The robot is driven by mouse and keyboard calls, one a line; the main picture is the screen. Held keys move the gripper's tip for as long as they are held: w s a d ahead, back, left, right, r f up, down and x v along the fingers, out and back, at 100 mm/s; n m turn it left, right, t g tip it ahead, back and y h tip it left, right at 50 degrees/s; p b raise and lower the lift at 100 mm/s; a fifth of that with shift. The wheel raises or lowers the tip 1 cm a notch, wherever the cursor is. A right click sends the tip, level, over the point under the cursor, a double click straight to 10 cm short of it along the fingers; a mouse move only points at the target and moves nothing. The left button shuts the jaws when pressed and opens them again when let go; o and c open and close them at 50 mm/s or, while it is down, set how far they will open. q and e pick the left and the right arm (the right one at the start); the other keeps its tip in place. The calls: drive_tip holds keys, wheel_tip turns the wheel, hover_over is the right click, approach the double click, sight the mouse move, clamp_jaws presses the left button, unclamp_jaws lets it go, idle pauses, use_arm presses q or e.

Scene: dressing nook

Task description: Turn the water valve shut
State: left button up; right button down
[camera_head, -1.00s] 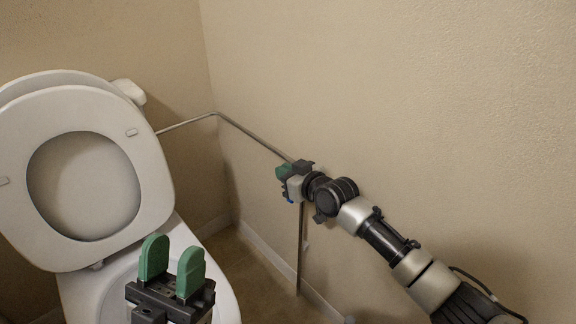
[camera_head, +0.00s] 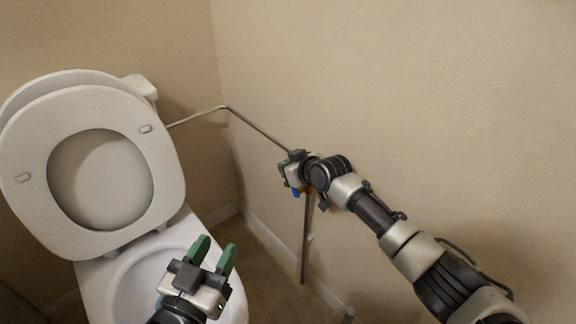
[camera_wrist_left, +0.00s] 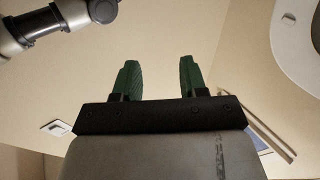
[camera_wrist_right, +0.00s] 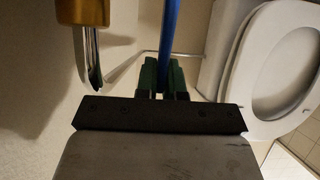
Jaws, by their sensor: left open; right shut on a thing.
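The water valve is on the right-hand wall where the thin metal pipe (camera_head: 258,130) meets the upright pipe (camera_head: 306,240). Its blue handle (camera_wrist_right: 168,30) is a flat bar between the fingers of my right gripper (camera_wrist_right: 162,75), which is shut on it. A brass-coloured part (camera_wrist_right: 82,12) with a shiny pipe end is beside it in the right wrist view. In the head view, my right gripper (camera_head: 284,174) hides most of the valve; a small blue bit (camera_head: 296,194) shows below it. My left gripper (camera_head: 215,251) is open and empty, in front of the toilet bowl.
A white toilet (camera_head: 88,255) with its seat raised (camera_head: 165,190) stands at the left, its tank (camera_head: 140,86) in the corner. The beige wall (camera_head: 430,110) runs close along my right arm. Bare brown floor lies between toilet and wall.

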drive_tip(key=c, duration=1.2)
unclamp_jaws()
drive_tip(key=shift+c, duration=0.2)
drive_tip(key=shift+s, duration=0.1)
drive_tip(key=p+v, duration=0.2)
drive_tip(key=v, duration=0.2)
drive_tip(key=shift+s+d+r, duration=0.15)
drive_tip(key=shift+d+r, duration=0.1)
use_arm(q)
drive_tip(key=s+a+f+g+y+p, duration=0.2)
drive_tip(key=s+a+f+g+y, duration=0.1)
drive_tip(key=s+f+g, duration=0.5)
wheel_tip(320, 180, down, 3)
drive_tip(key=a+g, duration=0.1)
drive_tip(key=g, duration=0.2)
drive_tip(key=shift+n+y, duration=0.3)
use_arm(e)
drive_tip(key=v, duration=0.6)
use_arm(q)
drive_tip(key=shift+a+r, duration=0.1)
